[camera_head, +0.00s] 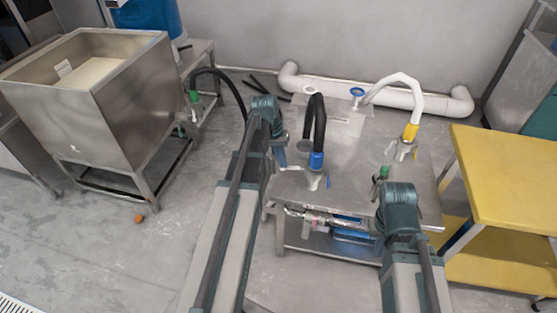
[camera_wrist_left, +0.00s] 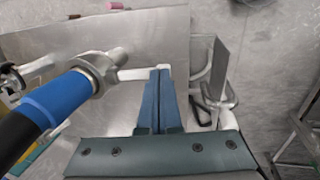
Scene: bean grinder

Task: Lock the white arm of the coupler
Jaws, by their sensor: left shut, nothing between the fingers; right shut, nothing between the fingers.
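The coupler (camera_wrist_left: 95,72) is a metal fitting on the end of a black hose with a blue collar (camera_wrist_left: 50,100). In the head view the blue collar (camera_head: 316,160) stands above the steel table. The white arm (camera_wrist_left: 133,74) sticks out from beside the coupler toward my left gripper (camera_wrist_left: 160,78). That gripper is shut and empty, with its blue fingers right at the white arm's end; whether they touch is unclear. The left gripper (camera_head: 281,156) is left of the coupler in the head view. My right gripper (camera_head: 377,189) is shut, small and mostly hidden by its arm.
The steel table (camera_head: 345,185) also carries a white hose with a yellow collar (camera_head: 410,132) and a green-topped fitting (camera_head: 384,171). A yellow table (camera_head: 505,185) stands to the right. A steel bin (camera_head: 110,110) stands at the left.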

